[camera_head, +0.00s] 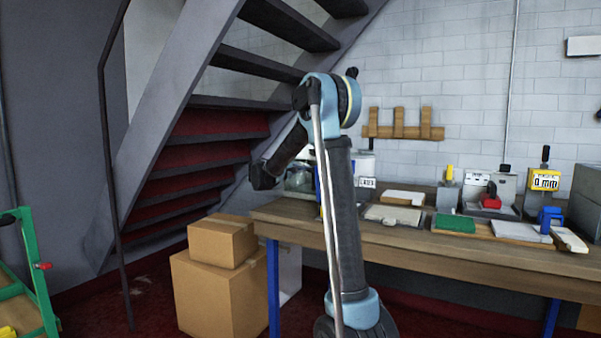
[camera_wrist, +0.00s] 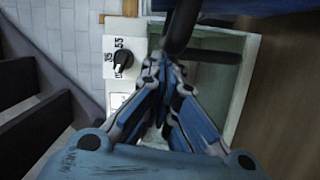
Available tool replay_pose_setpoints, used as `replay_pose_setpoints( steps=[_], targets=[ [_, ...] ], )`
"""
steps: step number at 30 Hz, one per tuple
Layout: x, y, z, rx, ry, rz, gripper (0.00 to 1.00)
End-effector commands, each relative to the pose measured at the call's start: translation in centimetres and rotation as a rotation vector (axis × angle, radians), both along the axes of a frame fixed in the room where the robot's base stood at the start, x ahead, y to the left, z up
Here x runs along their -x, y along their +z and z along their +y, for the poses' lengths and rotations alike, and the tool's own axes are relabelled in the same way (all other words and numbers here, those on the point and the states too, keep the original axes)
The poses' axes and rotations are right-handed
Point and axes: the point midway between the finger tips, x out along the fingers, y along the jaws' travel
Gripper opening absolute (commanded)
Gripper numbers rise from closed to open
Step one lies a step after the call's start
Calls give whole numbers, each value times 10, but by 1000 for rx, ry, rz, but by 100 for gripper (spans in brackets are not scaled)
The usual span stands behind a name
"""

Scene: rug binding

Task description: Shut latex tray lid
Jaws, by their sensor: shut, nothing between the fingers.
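A tray or tank with a pale cream rim (camera_wrist: 245,75) and a greenish, glassy inside lies beneath my gripper in the wrist view. I take it for the latex tray. A white label (camera_head: 367,182) that seems to read "LATEX" shows behind my arm in the head view. A dark rounded bar (camera_wrist: 181,28) crosses the tray's upper part; I cannot tell if it belongs to the lid. My gripper (camera_wrist: 170,66) is shut and empty over the tray; contact cannot be told. It hides part of the tray. I cannot make out the lid's position, and the head view does not show the fingertips clearly.
A white panel with a black dial (camera_wrist: 123,58) stands left of the tray. The wooden bench (camera_head: 420,250) carries a green pad (camera_head: 454,223), pale boards and small tools to the right. Cardboard boxes (camera_head: 220,285) and a staircase (camera_head: 205,180) stand on the left.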

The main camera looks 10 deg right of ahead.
Motion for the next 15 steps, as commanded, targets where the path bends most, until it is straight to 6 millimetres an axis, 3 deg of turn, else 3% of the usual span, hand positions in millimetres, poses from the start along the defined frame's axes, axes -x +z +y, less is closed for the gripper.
replay_pose_setpoints(
  steps=[15],
  targets=[
    [15, 13, -20, -118, -3, -85, 0]
  ],
)
